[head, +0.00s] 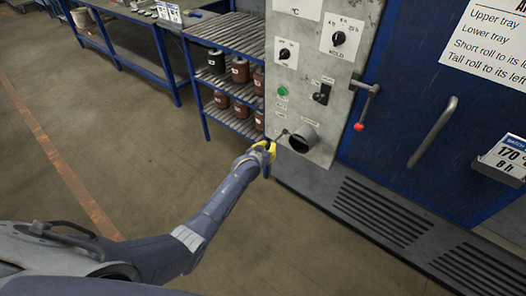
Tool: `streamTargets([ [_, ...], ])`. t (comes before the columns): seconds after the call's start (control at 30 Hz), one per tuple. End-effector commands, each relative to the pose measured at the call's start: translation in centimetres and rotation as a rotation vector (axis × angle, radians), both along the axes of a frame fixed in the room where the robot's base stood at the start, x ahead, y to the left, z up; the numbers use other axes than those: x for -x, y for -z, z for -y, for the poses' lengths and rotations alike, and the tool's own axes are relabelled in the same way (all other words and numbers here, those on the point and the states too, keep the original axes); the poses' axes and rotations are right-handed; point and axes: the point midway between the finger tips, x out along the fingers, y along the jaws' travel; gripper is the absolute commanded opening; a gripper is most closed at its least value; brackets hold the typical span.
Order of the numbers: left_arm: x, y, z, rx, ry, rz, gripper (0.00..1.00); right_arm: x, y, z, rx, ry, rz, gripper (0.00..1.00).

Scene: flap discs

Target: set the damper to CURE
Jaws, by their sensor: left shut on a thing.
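The damper (303,138) looks like a short round duct stub low on the grey control panel, with a thin lever reaching out to its left. Small labels sit around it, too small to read, so I cannot tell which mark the lever points to. My left gripper (268,149), with yellow fingers, is at the panel's lower left edge, just left of the damper. It is shut on what seems to be the end of the damper lever; the fingers hide the grip itself. My right gripper is not in view.
The panel also carries two black knobs (338,38), a green button (282,91) and a black switch (322,94). A red-tipped latch (359,126) and a bar handle (433,132) are on the blue door. A blue rack (226,120) with brown containers stands left. The floor is clear.

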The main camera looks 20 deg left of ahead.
Motion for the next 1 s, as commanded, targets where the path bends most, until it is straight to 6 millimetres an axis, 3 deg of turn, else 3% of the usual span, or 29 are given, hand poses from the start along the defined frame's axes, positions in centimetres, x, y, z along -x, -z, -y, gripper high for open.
streamTargets([
  [0.1,-0.2,-1.5,0.0,0.004,-0.001,0.008,0.0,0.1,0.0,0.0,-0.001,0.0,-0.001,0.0],
  [0.4,-0.7,-3.6,0.1,0.005,-0.001,0.011,0.0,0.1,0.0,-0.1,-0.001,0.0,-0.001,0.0],
  [1.0,-1.0,-4.4,0.2,0.004,-0.001,0.012,0.0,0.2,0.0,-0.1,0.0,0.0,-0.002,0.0],
])
